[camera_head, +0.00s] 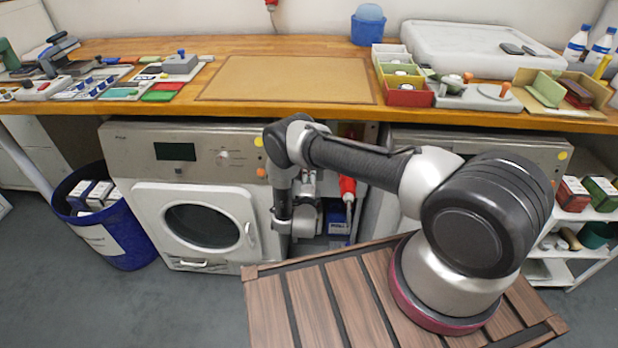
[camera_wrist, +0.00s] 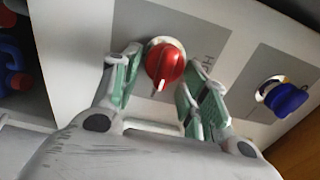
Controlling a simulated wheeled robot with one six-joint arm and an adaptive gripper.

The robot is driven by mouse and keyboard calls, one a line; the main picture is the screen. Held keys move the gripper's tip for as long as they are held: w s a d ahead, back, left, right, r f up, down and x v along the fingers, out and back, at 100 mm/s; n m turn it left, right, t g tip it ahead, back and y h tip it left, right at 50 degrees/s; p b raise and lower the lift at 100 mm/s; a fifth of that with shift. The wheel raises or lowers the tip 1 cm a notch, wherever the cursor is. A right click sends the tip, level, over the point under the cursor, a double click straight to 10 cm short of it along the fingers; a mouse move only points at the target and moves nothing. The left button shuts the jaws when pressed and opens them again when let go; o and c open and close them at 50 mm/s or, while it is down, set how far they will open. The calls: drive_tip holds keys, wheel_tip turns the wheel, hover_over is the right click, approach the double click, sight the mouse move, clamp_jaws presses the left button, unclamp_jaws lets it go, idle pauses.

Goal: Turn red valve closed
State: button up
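The red valve (camera_wrist: 166,66) is a round knob with a raised handle and a pale pointer mark, set on a grey panel in the wrist view. My gripper (camera_wrist: 163,92) has its two green-padded fingers apart, one on each side of the knob's lower part. The right finger lies very close to the knob; I cannot tell whether it touches.
A blue knob (camera_wrist: 286,98) sits on the panel right of the red valve. Blue and red items (camera_wrist: 15,68) lie in a dark gap at left. In the head view, a wooden counter (camera_head: 290,120) runs above a washing machine (camera_head: 205,225), with a blue bin (camera_head: 130,243) at left.

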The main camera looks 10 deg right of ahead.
idle(0.3)
drive_tip(key=v, duration=1.2)
drive_tip(key=shift+r, duration=0.1)
